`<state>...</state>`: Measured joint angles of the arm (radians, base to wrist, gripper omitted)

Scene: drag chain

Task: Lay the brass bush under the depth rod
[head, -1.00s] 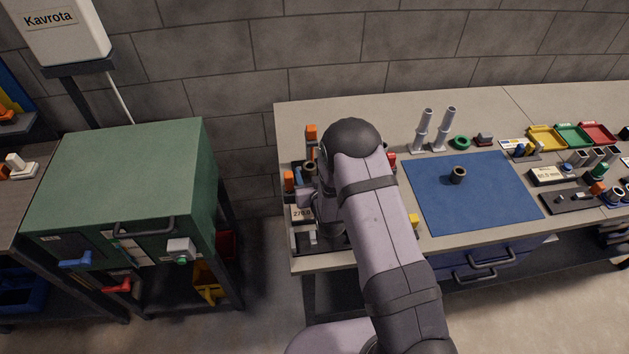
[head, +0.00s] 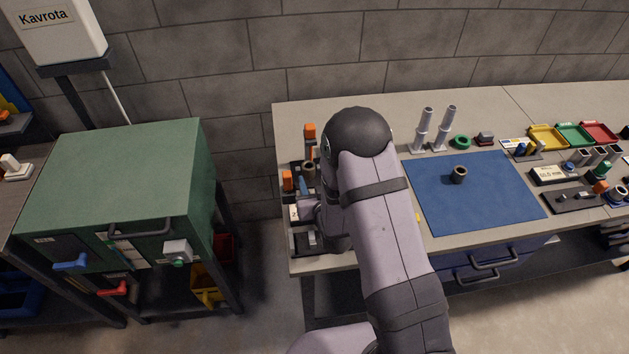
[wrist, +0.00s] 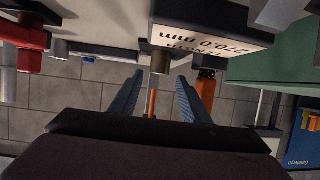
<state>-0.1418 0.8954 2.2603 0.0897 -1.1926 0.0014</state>
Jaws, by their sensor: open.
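My gripper (head: 303,188) is mostly hidden behind my arm in the head view, at the left end of the bench. In the wrist view my gripper (wrist: 158,92) shows two blue fingers spread apart. A short brownish cylinder (wrist: 160,61), possibly the brass bush, shows just beyond the fingertips, roughly between them; I cannot tell whether it touches them. A brownish hollow cylinder (head: 309,172) stands by the gripper in the head view. Another dark, hollow bush (head: 459,174) stands upright on the blue mat. I cannot make out the depth rod for certain.
A length display (wrist: 215,40) and orange-topped posts (head: 310,131) crowd the gripper. The blue mat (head: 435,205) is mostly bare. Two grey tubes (head: 423,130) stand behind it. Coloured trays (head: 547,137) and fixtures (head: 572,198) fill the right. A green cabinet (head: 125,175) stands left.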

